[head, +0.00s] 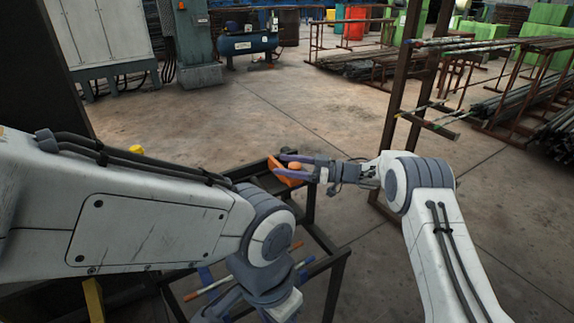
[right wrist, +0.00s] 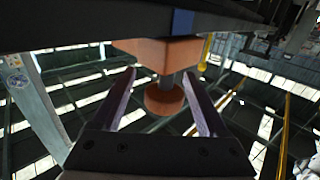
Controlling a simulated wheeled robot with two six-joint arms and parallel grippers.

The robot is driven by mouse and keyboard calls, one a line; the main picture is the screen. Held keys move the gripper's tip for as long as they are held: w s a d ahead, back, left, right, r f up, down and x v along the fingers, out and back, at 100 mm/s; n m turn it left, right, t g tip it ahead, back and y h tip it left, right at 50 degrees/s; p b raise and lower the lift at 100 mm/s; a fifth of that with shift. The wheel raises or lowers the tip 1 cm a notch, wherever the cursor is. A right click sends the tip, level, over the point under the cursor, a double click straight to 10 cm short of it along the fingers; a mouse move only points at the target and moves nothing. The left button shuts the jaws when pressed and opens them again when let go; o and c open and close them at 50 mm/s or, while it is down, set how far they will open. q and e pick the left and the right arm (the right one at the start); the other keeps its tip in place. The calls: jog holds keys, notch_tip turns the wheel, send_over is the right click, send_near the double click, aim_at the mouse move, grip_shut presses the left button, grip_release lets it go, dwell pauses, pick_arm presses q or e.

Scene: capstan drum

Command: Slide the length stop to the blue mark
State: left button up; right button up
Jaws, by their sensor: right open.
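The length stop is an orange block (head: 287,178) on a dark rail (head: 250,169). In the right wrist view the block (right wrist: 165,52) hangs at the rail's underside, with a round orange knob (right wrist: 164,98) on a short grey stem. The blue mark (right wrist: 183,22) shows on the rail just above the block, slightly right of its middle. My right gripper (head: 279,165) is open at the stop; its purple fingers stand on either side of the knob (right wrist: 165,92), with gaps on both sides. My left arm crosses the front; its gripper fingers do not show.
Below the rail is a dark frame (head: 338,283) holding rods with orange ends. A brown upright rack (head: 398,110) with rods stands to the right of my right gripper. The concrete floor behind is clear, up to a blue compressor (head: 247,44).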

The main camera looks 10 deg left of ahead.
jog(key=s+d, duration=0.1)
jog(key=d, duration=0.9)
jog(key=shift+d, duration=0.1)
